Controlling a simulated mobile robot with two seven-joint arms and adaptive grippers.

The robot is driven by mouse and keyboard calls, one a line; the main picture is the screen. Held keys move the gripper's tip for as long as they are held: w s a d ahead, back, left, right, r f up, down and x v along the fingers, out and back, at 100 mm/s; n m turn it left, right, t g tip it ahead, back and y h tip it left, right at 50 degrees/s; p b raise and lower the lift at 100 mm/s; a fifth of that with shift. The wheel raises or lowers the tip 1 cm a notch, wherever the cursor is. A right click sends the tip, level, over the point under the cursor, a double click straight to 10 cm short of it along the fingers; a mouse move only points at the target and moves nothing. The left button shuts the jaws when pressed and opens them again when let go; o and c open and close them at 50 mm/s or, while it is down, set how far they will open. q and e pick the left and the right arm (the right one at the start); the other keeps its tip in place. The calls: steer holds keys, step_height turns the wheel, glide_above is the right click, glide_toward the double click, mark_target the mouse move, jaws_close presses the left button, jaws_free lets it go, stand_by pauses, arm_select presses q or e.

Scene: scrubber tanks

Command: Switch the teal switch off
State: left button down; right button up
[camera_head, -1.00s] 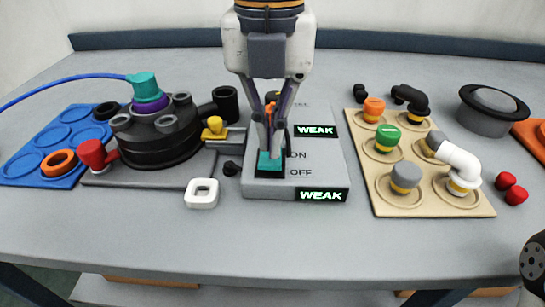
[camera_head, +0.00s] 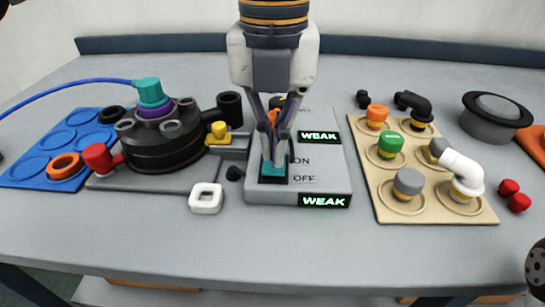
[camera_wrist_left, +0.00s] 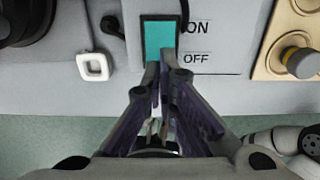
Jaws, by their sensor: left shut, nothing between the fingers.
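The teal switch (camera_head: 273,174) is a rocker in a black frame on a grey box (camera_head: 325,178), with ON printed beside its far part and OFF beside its near part. In the left wrist view the teal face (camera_wrist_left: 159,34) shows clearly. My left gripper (camera_head: 272,152) points down, its fingers shut and empty. In the left wrist view its fingertips (camera_wrist_left: 161,66) overlap the near, OFF end of the switch. Whether they touch or press it I cannot tell. My right gripper is not in view.
Two WEAK displays (camera_head: 319,137) are on the box. Left are a white square ring (camera_head: 206,198), a black round tank (camera_head: 162,148) with a red knob (camera_head: 98,158), and a blue tray (camera_head: 30,172). Right is a tan board (camera_head: 402,150) with fittings. The table front is clear.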

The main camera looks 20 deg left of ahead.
arm_select(q)
steer(key=shift+f, duration=1.15)
stand_by(0.9)
step_height(320, 180, up, 7)
steer(key=p, duration=0.5)
steer(key=shift+r+p, duration=0.15)
steer(key=shift+p, duration=0.15)
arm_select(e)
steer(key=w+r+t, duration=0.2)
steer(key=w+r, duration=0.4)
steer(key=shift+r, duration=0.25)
arm_select(q)
steer(key=shift+f, duration=0.2)
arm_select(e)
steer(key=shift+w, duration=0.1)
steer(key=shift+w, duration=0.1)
